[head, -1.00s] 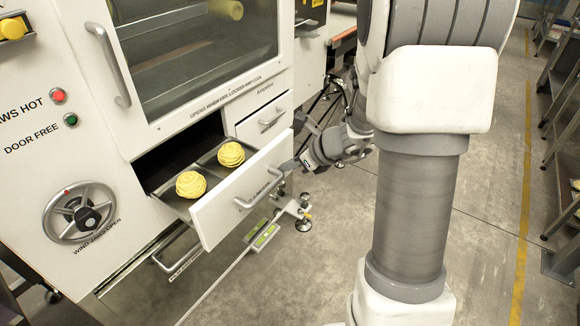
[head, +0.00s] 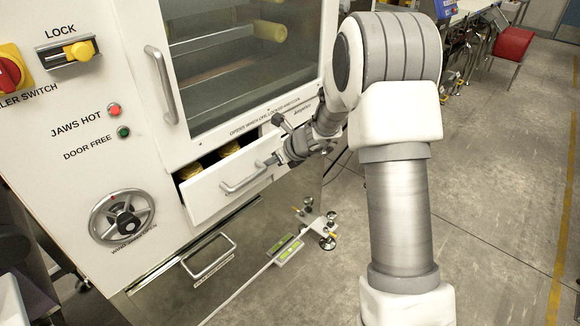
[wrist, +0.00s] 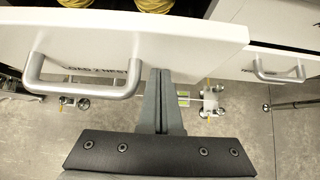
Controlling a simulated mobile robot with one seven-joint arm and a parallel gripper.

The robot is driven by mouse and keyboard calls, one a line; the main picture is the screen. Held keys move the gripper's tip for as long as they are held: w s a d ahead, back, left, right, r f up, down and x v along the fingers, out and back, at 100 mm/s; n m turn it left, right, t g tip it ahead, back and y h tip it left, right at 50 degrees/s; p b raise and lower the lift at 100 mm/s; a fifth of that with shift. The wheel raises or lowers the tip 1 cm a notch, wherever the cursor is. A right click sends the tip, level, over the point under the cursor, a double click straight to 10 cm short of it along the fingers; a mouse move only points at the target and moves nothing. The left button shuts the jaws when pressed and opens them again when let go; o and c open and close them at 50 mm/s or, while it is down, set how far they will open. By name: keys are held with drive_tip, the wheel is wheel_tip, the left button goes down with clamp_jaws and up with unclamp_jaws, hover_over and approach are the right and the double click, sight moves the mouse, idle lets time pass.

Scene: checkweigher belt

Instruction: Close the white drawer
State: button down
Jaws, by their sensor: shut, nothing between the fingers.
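The white drawer (head: 207,203) sticks partly out of the white machine in the head view, with a grey bar handle (head: 243,181) on its front. Yellow coiled items (head: 229,149) lie inside, partly hidden by the front panel. My gripper (head: 270,160) is at the right part of the drawer front, just right of the handle. In the wrist view, my shut fingers (wrist: 160,74) reach the drawer front (wrist: 185,38), to the right of its handle (wrist: 84,88). They hold nothing and appear to touch the panel.
A glazed door with a long handle (head: 161,85) is above the drawer. A handwheel (head: 122,218) is at the left, and a lower bar handle (head: 209,258) below. Another drawer handle (wrist: 279,72) shows at right in the wrist view. Open floor (head: 490,190) lies to the right.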

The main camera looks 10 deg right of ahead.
sight(258, 152)
drive_tip(key=w+a+p, duration=0.1)
drive_tip(key=w, duration=0.1)
drive_tip(key=w+a, duration=0.2)
drive_tip(key=shift+w+p, duration=0.1)
drive_tip(key=shift+p, duration=0.3)
drive_tip(key=shift+w+a+r, duration=0.1)
drive_tip(key=shift+r, duration=0.05)
drive_tip(key=shift+a+r, duration=0.1)
